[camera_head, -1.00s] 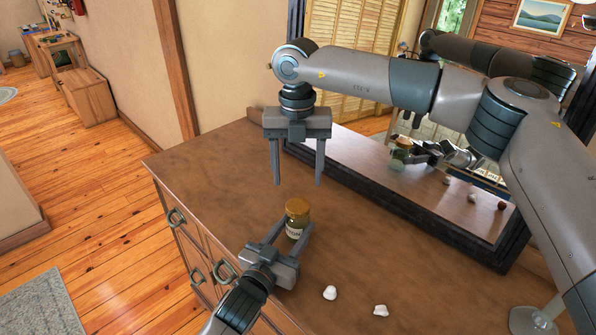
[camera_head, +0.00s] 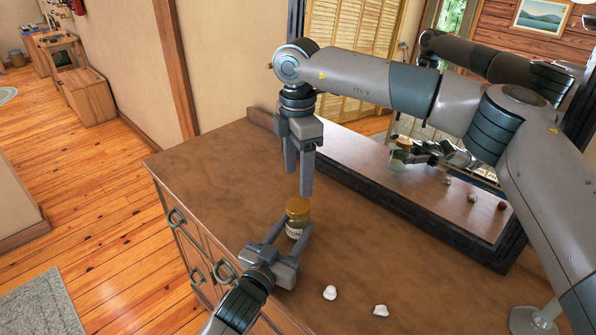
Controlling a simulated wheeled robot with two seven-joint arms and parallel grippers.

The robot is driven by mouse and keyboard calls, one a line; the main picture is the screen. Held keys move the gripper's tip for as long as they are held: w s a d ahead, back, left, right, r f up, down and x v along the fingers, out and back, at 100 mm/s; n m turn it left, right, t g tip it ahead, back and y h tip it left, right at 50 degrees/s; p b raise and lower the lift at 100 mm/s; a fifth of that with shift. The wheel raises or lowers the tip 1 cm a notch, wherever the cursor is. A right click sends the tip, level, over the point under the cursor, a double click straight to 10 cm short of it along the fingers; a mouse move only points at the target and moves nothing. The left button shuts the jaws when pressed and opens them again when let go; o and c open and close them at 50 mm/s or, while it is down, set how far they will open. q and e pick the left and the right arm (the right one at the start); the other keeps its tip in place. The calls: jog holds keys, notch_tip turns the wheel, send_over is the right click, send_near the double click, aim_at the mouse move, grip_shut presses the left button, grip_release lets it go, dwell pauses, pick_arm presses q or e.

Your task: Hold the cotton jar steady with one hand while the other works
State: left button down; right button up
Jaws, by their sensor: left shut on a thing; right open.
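The cotton jar (camera_head: 297,211) stands upright on the dresser top (camera_head: 225,180). It has a brownish-gold lid and a pale label, partly hidden by a finger. My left gripper (camera_head: 292,232) is shut on the jar's body from the front, one finger on each side. My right gripper (camera_head: 299,185) points straight down above the jar's lid. It is open and empty, its fingertips a little above the lid and turned so that one finger partly overlaps the other in view. Two white cotton balls (camera_head: 330,293) (camera_head: 380,310) lie on the dresser to the right of my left gripper.
A dark-framed mirror (camera_head: 430,200) stands along the back of the dresser and reflects the jar and my arms. A pale round base (camera_head: 532,322) is at the lower right. The dresser's left part is clear.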

aim_at(298, 205)
jog(key=shift+f, duration=0.15)
jog(key=shift+f, duration=3.85)
jog(key=c, duration=1.1)
jog(key=shift+n, duration=0.3)
